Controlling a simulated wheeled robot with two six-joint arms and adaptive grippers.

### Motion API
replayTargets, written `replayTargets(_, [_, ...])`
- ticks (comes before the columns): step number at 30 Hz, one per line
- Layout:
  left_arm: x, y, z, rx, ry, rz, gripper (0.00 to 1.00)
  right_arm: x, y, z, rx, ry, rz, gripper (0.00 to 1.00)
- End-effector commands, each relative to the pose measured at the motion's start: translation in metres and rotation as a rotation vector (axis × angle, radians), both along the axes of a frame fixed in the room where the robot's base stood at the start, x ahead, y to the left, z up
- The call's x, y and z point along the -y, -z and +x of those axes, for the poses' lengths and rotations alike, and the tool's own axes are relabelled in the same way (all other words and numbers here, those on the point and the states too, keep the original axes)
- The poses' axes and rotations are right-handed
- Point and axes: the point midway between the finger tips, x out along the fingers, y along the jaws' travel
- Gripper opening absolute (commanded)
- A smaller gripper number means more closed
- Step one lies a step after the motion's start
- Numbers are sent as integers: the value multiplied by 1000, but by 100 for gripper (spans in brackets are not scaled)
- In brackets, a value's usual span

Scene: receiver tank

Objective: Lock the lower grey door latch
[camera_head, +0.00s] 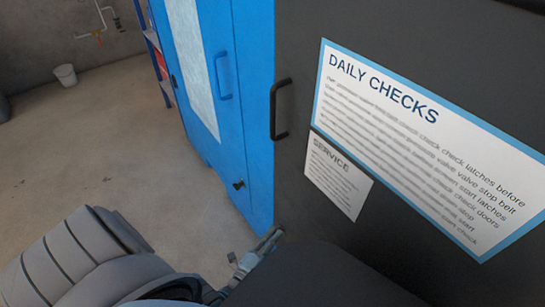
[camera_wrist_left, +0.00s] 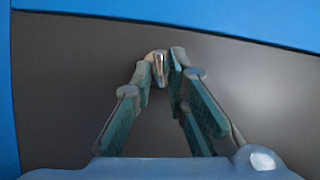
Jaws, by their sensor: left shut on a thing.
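The dark grey door (camera_head: 420,40) fills the right of the head view and most of the left wrist view (camera_wrist_left: 75,90). The small silvery lower latch (camera_wrist_left: 159,66) stands out from the grey surface in the left wrist view. My left gripper (camera_wrist_left: 164,72) is shut on it, with its fingertips on both sides. In the head view my left gripper (camera_head: 264,246) is low beside the door's left edge, partly hidden by a dark shape in front. The latch's turn cannot be told. My right gripper is not in view.
A black bar handle (camera_head: 280,110) sticks out from the grey door above my left gripper. The floor (camera_head: 90,165) at left is clear.

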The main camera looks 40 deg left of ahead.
Motion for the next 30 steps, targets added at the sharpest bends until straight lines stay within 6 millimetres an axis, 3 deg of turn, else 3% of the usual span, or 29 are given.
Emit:
replayTargets(25, [0,2,-1,-6,0,-1,0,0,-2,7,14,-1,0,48])
replayTargets(26, [0,2,-1,-6,0,-1,16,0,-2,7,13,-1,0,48])
replayTargets(27, [0,2,-1,-6,0,-1,22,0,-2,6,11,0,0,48])
replayTargets(30, [0,1,-1,-5,0,0,28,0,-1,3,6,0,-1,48])
